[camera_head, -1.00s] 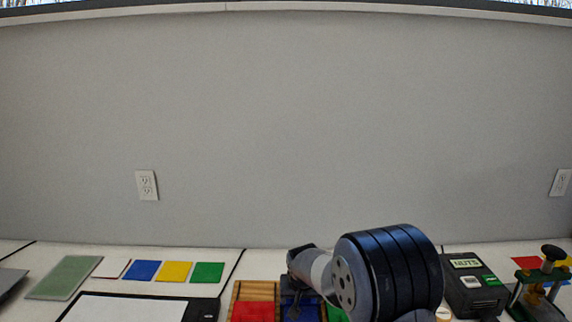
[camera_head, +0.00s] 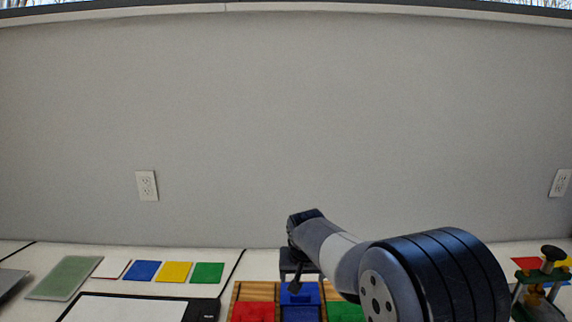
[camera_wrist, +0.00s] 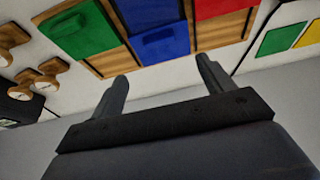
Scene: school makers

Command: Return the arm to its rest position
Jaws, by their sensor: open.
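My gripper (camera_head: 297,284) is partly seen in the head view, in front of the wooden tray and its blue part. In the wrist view my gripper (camera_wrist: 161,68) has its two fingers spread wide apart, with nothing between them. My arm (camera_head: 350,255) reaches in from the lower right, bent at the wrist, and hides part of the bench.
The wooden tray (camera_head: 259,289) has red (camera_head: 252,312), blue (camera_head: 300,313) and green (camera_head: 345,312) parts. Coloured cards (camera_head: 175,272), a green mat (camera_head: 63,278) and a black-framed white panel (camera_head: 125,309) lie left. A green clamp-like device (camera_head: 551,252) stands right.

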